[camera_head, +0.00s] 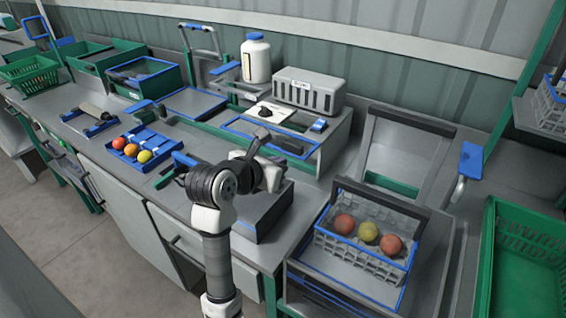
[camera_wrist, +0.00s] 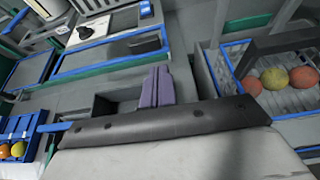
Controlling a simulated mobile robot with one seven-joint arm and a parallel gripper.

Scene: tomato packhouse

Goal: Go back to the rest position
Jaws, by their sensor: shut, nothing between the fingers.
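My gripper shows in the wrist view as two purple fingers (camera_wrist: 157,88) pressed together with nothing between them. In the head view my arm rises from the bottom centre and bends over the bench, and the wrist end hides the fingertips. The gripper is above a dark grey open box (camera_head: 264,212) on the bench, apart from the tomatoes. The box also shows behind the fingers in the wrist view (camera_wrist: 108,103).
A grey crate (camera_head: 366,262) with three tomatoes stands at right. A blue tray (camera_head: 160,139) with three tomatoes lies left of my arm. A white bottle (camera_head: 256,60) and a grey slotted box (camera_head: 308,90) stand behind. Green crates (camera_head: 522,262) flank the bench.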

